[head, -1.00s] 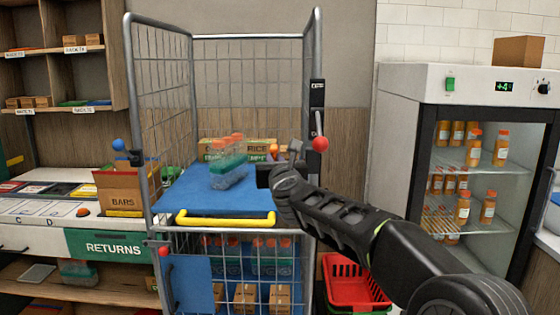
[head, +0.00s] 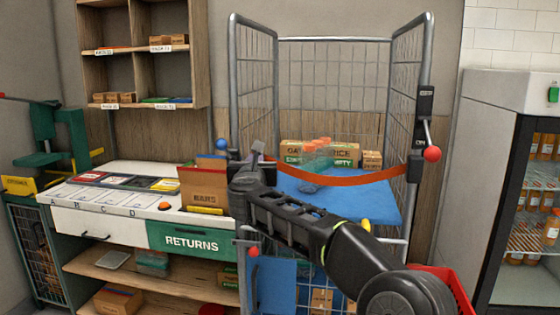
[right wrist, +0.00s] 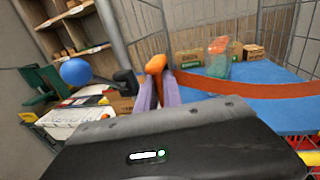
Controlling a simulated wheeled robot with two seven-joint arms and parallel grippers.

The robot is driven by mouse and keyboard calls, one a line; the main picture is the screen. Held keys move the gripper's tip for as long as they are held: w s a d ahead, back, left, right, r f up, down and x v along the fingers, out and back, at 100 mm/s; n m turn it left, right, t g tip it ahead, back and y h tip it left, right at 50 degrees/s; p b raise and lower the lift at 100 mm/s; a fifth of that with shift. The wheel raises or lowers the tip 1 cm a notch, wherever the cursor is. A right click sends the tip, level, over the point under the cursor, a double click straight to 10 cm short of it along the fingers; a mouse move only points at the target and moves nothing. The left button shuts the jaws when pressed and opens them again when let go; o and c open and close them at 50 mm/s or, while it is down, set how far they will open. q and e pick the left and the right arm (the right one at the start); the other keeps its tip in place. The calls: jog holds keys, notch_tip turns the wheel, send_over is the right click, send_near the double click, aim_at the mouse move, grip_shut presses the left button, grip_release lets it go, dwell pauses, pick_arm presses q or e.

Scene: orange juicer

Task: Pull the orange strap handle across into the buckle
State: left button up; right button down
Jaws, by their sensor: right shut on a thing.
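The orange strap (head: 350,181) stretches across the open front of the wire cage trolley from its right post, sagging slightly. My right gripper (head: 259,151) is at the trolley's left post, with its purple fingers shut on the orange strap handle (right wrist: 155,64). The black buckle (right wrist: 127,82) with its blue-ball lever (right wrist: 75,71) is just left of the handle in the right wrist view. A small gap seems to show between handle and buckle. In the head view the blue ball (head: 221,144) shows, while my gripper mostly hides the handle. My left gripper is not in view.
A red-ball lever (head: 432,154) is on the right post. The returns counter (head: 190,241) with a BARS box (head: 205,188) stands close left; a fridge (head: 500,130) is at right.

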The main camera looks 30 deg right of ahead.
jog(key=w+a, duration=0.2)
jog(key=a, duration=0.1)
jog(key=shift+w+a+r+p, duration=0.1)
jog(key=shift+w+a+p, duration=0.15)
jog(key=shift+a+p, duration=0.1)
jog(key=c, duration=1.6)
grip_release()
jog(key=shift+w, duration=0.1)
jog(key=shift+o, duration=0.5)
